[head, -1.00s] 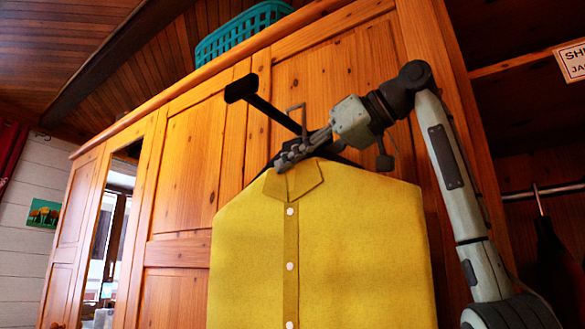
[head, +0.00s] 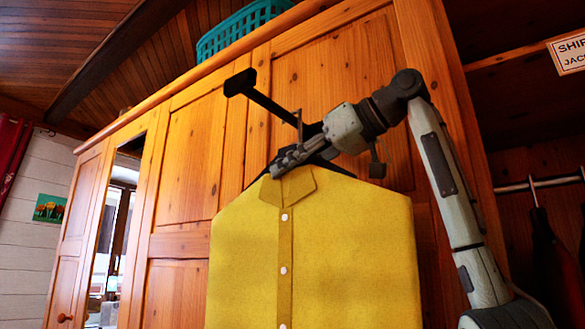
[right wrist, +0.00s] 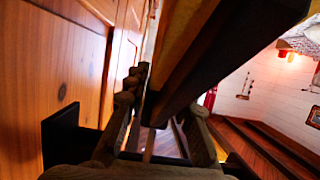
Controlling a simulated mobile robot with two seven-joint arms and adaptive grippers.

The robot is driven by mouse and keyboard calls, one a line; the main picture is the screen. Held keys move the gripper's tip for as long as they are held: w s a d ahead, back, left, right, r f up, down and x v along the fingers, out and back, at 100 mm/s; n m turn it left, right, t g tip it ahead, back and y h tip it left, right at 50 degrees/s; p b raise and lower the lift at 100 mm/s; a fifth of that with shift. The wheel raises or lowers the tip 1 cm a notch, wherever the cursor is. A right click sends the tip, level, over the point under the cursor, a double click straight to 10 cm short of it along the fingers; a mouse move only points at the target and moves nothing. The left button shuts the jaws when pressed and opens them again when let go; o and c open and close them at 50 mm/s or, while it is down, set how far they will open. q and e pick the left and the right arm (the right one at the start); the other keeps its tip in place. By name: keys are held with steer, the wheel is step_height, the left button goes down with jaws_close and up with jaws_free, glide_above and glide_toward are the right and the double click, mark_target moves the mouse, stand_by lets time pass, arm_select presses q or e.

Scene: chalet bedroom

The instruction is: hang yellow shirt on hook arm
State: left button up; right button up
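The yellow shirt (head: 345,250) hangs upright on a dark hanger (head: 318,152), in front of the wooden wardrobe. My right gripper (head: 288,160) is just above the collar, with its fingers around the hanger. In the right wrist view, the dark hanger (right wrist: 195,65) lies between the fingers of the gripper (right wrist: 165,100). The black hook arm (head: 268,102) sticks out from the wardrobe to the upper left, with a block at its end. The hanger's wire hook (head: 299,122) is at the bar; whether it bears on it is unclear. My left gripper is out of view.
The wooden wardrobe (head: 180,190) fills the middle, with a mirror on its left part. A teal basket (head: 240,27) stands on top. An open compartment at right has a rail (head: 545,184), a dark hanging garment (head: 550,260) and a label sign (head: 570,52).

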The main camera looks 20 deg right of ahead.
steer(key=o, duration=0.5)
steer(key=shift+c, duration=0.2)
steer(key=v, duration=1.2)
